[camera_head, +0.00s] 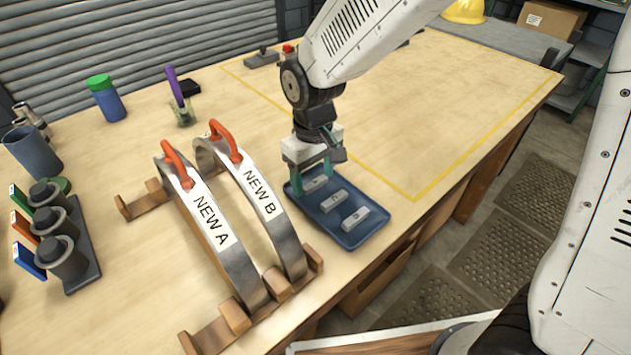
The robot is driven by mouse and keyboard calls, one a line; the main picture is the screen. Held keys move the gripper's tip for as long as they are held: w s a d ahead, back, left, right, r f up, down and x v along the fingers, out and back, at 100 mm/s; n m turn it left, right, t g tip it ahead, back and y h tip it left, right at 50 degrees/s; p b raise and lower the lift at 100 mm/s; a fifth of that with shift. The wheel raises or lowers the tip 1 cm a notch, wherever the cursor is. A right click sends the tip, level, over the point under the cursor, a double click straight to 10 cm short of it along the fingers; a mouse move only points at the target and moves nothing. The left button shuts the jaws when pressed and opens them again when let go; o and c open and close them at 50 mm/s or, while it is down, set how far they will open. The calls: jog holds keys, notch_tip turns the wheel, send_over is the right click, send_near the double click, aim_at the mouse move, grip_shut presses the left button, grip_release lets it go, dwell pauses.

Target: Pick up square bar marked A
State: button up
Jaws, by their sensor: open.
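A blue tray (374,231) on the workbench holds a row of three small light-grey square bars. The far bar (316,183) lies partly behind my gripper; the middle bar (334,200) and the near bar (355,219) are in plain view. Their small marks are too tiny to read surely, so I cannot tell from the letters which is A. My gripper (313,186) points down over the tray's far end. Its green fingers are open, one to each side of the far bar. I cannot tell whether they touch it.
Two curved metal casing halves, NEW A (212,222) and NEW B (259,195), with red handles stand on wooden supports left of the tray. A rack of dark cylinders (65,255), a green-capped bottle (107,99) and a small glass holder (183,115) stand farther left. The yellow-outlined area is mostly clear.

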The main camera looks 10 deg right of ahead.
aim_at(313, 181)
jog(key=shift+c, duration=0.3)
jog(key=c, duration=0.7)
jog(key=shift+c, duration=0.2)
jog(key=shift+r, duration=0.15)
notch_tip(313, 181, up, 10)
